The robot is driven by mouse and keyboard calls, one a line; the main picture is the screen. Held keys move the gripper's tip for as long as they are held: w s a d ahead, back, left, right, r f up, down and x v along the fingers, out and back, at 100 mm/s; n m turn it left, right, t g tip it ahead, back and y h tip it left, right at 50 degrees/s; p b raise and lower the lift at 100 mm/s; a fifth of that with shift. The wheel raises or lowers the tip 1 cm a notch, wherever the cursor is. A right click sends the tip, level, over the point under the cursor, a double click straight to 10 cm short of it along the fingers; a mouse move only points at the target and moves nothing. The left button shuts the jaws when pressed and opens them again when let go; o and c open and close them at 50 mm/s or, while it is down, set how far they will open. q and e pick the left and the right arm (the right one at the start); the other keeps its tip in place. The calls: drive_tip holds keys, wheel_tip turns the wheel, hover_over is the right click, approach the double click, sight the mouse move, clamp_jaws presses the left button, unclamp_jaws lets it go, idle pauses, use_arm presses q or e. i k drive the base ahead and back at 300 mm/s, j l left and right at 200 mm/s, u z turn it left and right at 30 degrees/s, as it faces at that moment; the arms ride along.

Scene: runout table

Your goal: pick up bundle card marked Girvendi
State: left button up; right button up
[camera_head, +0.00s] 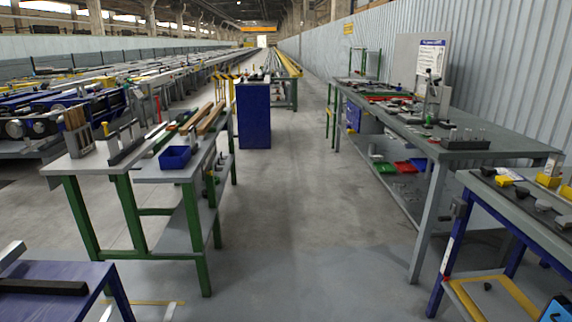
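I cannot make out a bundle card marked Girvendi anywhere in this view; any lettering is too small to read. A white sheet with a blue heading (431,57) is on the board behind the right-hand bench, its text unreadable. A small pale sheet (484,172) lies at the back of the near right table, also unreadable. Neither of my grippers shows in the head view.
A green-legged table (62,166) with a blue bin (175,157) stands left. A blue cabinet (254,115) stands mid-aisle. A long grey bench (400,122) and a blue-framed table (520,205) stand right. A blue table (70,270) is near left. The floor between is clear.

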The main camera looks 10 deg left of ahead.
sight(112, 138)
drive_tip(key=i+j+u, duration=0.1)
drive_tip(key=i+u, duration=0.2)
drive_tip(key=i, duration=0.85)
drive_tip(key=i+l+u, duration=0.15)
drive_tip(key=i+u, duration=0.2)
drive_tip(key=i, duration=0.75)
